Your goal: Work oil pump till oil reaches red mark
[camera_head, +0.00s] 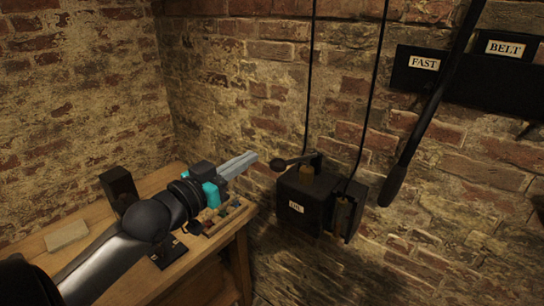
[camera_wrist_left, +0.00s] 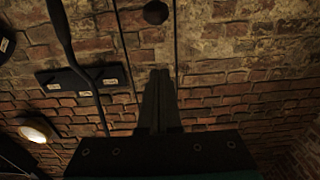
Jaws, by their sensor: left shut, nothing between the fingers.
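The oil pump is a black box (camera_head: 303,208) on the brick wall with a small white label that seems to read "OIL". Its dark lever ends in a round knob (camera_head: 278,164) pointing left. The knob seems to be the dark ball at the top of the left wrist view (camera_wrist_left: 155,12). A narrow sight gauge (camera_head: 342,216) sits at the box's right side; its oil level and any red mark are too small and dark to tell. My left gripper (camera_head: 253,157) is shut and empty, its tips just left of the knob, apart from it in the picture. My right gripper is not in view.
A wooden bench (camera_head: 150,190) stands below my left arm, with a pale block (camera_head: 66,236) and a tray of small coloured pieces (camera_head: 222,217). Thin dark pipes rise from the pump. A long black lever (camera_head: 395,185) hangs right, near "FAST" (camera_head: 424,63) and "BELT" (camera_head: 505,48) plates.

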